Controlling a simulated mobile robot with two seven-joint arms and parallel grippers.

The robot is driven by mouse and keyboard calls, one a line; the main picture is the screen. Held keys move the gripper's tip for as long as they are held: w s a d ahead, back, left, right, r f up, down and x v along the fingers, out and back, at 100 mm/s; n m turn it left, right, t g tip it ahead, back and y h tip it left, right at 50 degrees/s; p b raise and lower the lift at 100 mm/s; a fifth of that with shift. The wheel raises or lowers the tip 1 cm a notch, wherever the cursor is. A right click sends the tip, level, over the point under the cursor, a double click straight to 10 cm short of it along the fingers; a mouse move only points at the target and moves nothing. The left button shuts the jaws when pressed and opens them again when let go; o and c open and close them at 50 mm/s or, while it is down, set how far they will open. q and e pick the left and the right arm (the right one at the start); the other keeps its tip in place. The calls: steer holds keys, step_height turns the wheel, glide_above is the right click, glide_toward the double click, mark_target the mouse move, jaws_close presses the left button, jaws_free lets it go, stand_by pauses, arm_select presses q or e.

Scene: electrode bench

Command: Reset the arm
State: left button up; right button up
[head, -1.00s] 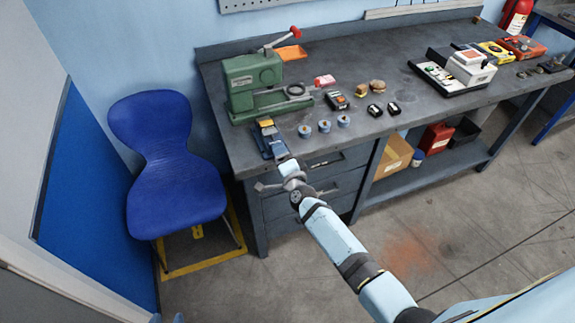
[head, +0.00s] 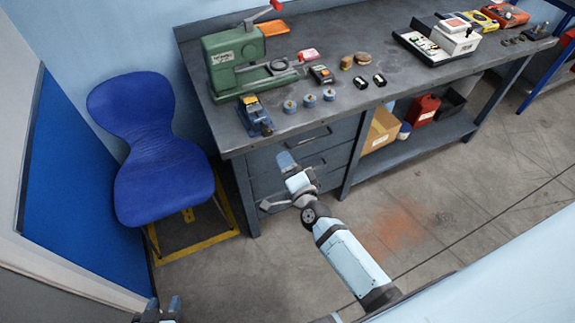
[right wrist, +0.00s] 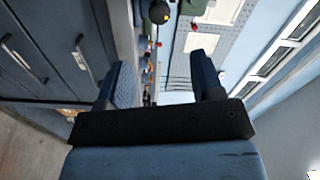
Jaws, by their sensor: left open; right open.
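My right arm reaches in from the lower right of the head view. Its gripper (head: 286,160) is in front of the bench drawers, below the front edge of the worktop. In the right wrist view its two blue fingers (right wrist: 162,84) stand apart with nothing between them. My left gripper (head: 162,308) shows only at the bottom left edge of the head view, with its fingers apart and no object visible in them.
The workbench (head: 400,100) carries a green press (head: 240,60), a blue clamp-like tool (head: 254,115) near the front edge, and several small parts. A blue chair (head: 160,170) stands left of the bench. Open floor (head: 470,220) lies to the right of my arm.

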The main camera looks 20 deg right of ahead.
stand_by(0.3)
steer(key=s+f+n+g+y+p, duration=0.1)
steer(key=s+f+n+g, duration=0.1)
steer(key=s+n, duration=0.6)
steer(key=s+f+n+g+y+p, duration=0.1)
steer(key=s+f+n+g, duration=0.1)
steer(key=s+n+g, duration=0.3)
steer(key=s+n, duration=0.4)
steer(key=s, duration=0.3)
steer(key=shift+s+f+n+p, duration=0.25)
steer(key=shift+s+n+p, duration=0.05)
steer(key=shift+s, duration=0.1)
steer(key=shift+a+y, duration=0.1)
steer(key=shift+y, duration=0.2)
